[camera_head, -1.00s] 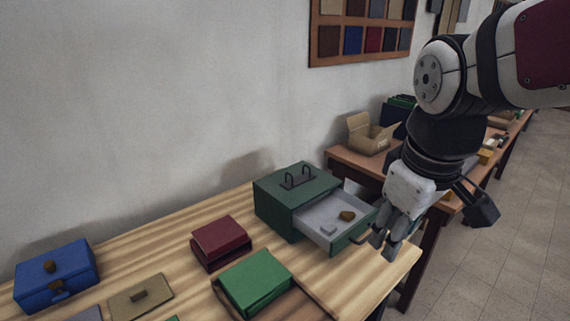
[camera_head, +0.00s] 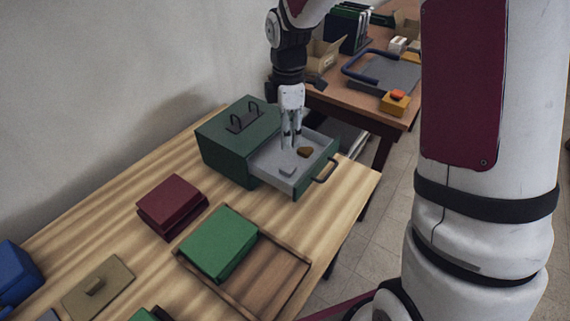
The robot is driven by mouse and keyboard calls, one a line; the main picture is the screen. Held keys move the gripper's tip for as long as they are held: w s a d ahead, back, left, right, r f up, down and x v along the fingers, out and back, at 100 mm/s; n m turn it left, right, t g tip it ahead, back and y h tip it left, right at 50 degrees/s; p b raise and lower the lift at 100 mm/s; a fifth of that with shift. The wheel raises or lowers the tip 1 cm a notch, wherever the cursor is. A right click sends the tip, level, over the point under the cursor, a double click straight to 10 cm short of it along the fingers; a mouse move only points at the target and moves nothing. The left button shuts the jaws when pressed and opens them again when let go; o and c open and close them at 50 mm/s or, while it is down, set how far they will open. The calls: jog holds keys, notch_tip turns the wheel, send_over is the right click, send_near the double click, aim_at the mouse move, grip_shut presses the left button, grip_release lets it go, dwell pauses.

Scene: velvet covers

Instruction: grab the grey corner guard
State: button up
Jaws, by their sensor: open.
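The grey corner guard appears to be the small light-grey piece (camera_head: 287,171) lying in the open drawer (camera_head: 265,170) of the dark green box (camera_head: 215,145). It lies toward the front of the drawer. A small brown piece (camera_head: 304,152) lies behind it to the right, in the same drawer. My gripper (camera_head: 291,145) points down over the back part of the drawer, fingers apart and empty. Its tips are behind the grey piece and left of the brown one; their exact height above the drawer floor I cannot tell.
The drawer has raised walls and a dark front handle (camera_head: 325,171). Dark red boxes (camera_head: 171,204), a green book-like box (camera_head: 219,242) on a wooden tray (camera_head: 285,285) and a tan lid (camera_head: 98,288) share the table. A second table (camera_head: 350,106) stands behind with an orange-topped block (camera_head: 395,101).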

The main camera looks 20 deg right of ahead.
send_over(288, 169)
jog(key=f, duration=0.6)
jog(key=shift+w+f, duration=0.2)
jog(key=shift+f, duration=0.05)
jog(key=shift+s+f+p, duration=0.2)
jog(key=shift+f+p, duration=0.15)
jog(key=shift+f, duration=2.35)
jog(key=c, duration=0.7)
